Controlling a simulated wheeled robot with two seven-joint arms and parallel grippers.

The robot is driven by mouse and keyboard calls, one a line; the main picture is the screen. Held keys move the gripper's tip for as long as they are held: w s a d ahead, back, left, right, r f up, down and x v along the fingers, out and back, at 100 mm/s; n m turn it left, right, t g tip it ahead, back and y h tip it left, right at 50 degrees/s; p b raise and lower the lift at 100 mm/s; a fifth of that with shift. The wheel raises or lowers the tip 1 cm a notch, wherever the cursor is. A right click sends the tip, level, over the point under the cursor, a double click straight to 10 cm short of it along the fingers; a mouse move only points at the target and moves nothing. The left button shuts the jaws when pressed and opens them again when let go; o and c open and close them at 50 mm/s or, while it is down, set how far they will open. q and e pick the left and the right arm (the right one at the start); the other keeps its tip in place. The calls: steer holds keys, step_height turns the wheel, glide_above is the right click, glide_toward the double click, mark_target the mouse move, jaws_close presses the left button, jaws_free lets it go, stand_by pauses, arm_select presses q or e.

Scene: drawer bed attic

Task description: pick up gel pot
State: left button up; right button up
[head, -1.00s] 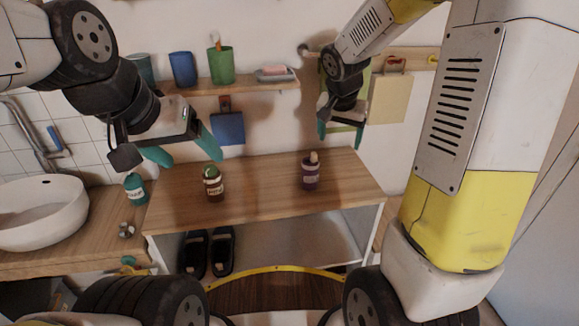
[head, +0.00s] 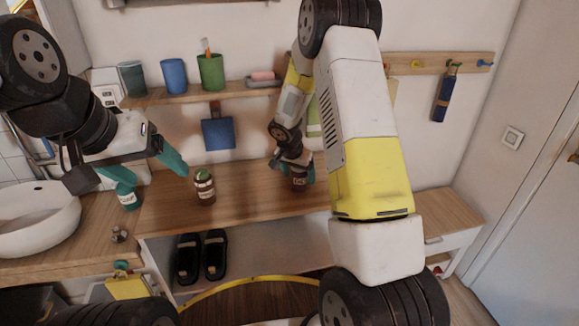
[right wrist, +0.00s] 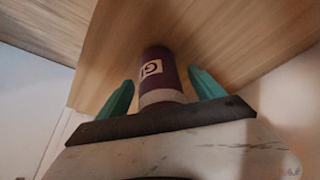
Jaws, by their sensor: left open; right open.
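A dark purple pot (head: 299,183) with a pale label stands on the wooden bench top. In the right wrist view the purple pot (right wrist: 162,72) shows a label starting with "G", the rest turned out of sight. My right gripper (head: 298,173) is open, with its teal fingers on either side of the pot. In the right wrist view my right gripper (right wrist: 160,90) has a visible gap between each finger and the pot. My left gripper (head: 160,177) is open and empty, above the left end of the bench.
A brown jar (head: 204,187) with a green lid stands on the bench (head: 245,200), left of the purple pot. A teal bottle (head: 128,199) stands by the white basin (head: 38,220). A wall shelf (head: 225,92) holds cups. Black slippers (head: 202,257) lie below.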

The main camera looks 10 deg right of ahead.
steer(key=shift+x, duration=0.75)
steer(key=c, duration=1.6)
steer(key=shift+o, duration=0.2)
steer(key=shift+r, duration=0.1)
